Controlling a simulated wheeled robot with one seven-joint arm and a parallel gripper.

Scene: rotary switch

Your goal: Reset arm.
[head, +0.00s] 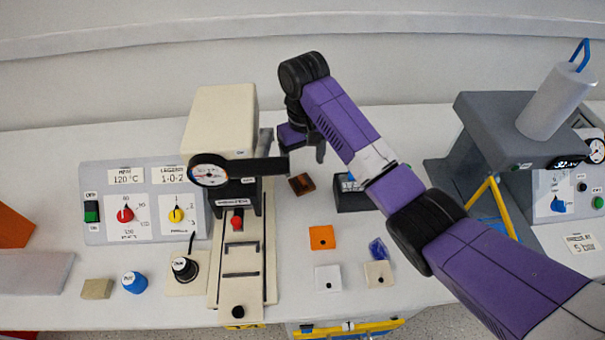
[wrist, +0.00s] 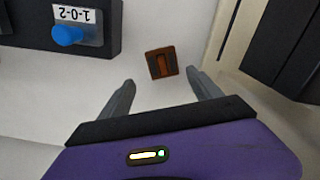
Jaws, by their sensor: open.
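My gripper (head: 305,148) is on the end of my purple arm, above the middle of the white table, just right of the cream press machine. In the wrist view its two grey fingers (wrist: 158,95) are apart with nothing between them. A small brown block (wrist: 161,63) lies on the table beyond the fingertips; it also shows in the head view (head: 301,184). The rotary switches stand on a light panel at the left: a red knob (head: 125,215) and a yellow knob (head: 176,215). A blue knob (wrist: 67,35) labelled 1-0-2 shows on a dark box in the wrist view.
The cream press (head: 220,120) with its round gauge stands left of my gripper. A grey machine (head: 490,110) with a white cylinder stands at the right. An orange tile (head: 322,237), white tile (head: 328,278), beige tile (head: 379,274) and blue piece (head: 378,249) lie in front.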

